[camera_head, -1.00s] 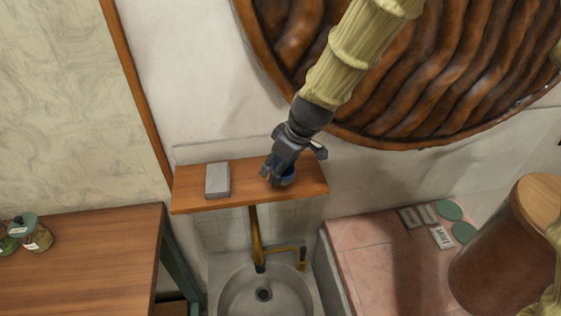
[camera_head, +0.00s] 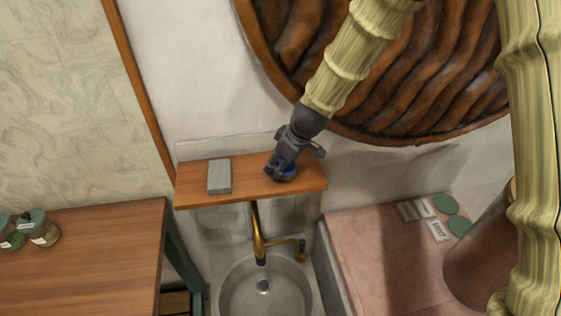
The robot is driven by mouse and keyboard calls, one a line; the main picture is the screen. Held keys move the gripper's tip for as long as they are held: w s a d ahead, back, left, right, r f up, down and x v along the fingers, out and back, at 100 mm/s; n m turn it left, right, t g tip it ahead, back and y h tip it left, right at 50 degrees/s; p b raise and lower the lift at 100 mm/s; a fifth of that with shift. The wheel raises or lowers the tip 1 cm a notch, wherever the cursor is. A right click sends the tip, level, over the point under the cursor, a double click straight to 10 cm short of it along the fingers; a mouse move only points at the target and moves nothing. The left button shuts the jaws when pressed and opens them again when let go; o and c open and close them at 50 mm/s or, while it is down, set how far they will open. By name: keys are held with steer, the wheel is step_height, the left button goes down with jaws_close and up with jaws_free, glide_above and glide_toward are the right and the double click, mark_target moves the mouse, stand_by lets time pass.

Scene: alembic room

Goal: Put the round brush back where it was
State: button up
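A small round blue thing, likely the round brush (camera_head: 288,173), is at the right part of the wooden shelf (camera_head: 245,192) above the sink. My gripper (camera_head: 277,174) reaches down over it from the upper right, with its fingers at the blue thing and covering most of it. I cannot tell whether the fingers are closed on it, or whether it rests fully on the shelf.
A grey block (camera_head: 219,176) lies on the shelf's left part. Below are a brass tap (camera_head: 257,235) and a sink (camera_head: 264,287). A wooden table (camera_head: 85,255) with jars (camera_head: 40,228) is at left. A pink counter (camera_head: 375,255) with labels and green discs is at right.

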steer(key=shift+f, duration=0.15)
steer(key=o, duration=1.1)
steer(key=shift+o, duration=0.2)
steer(key=shift+d+r, duration=0.15)
steer(key=shift+r, duration=0.6)
steer(key=b+v, duration=0.2)
steer(key=v, duration=0.8)
steer(key=shift+r+b, duration=0.35)
steer(key=shift+b, duration=0.05)
steer(key=shift+s+d, duration=0.15)
steer(key=shift+s, duration=0.1)
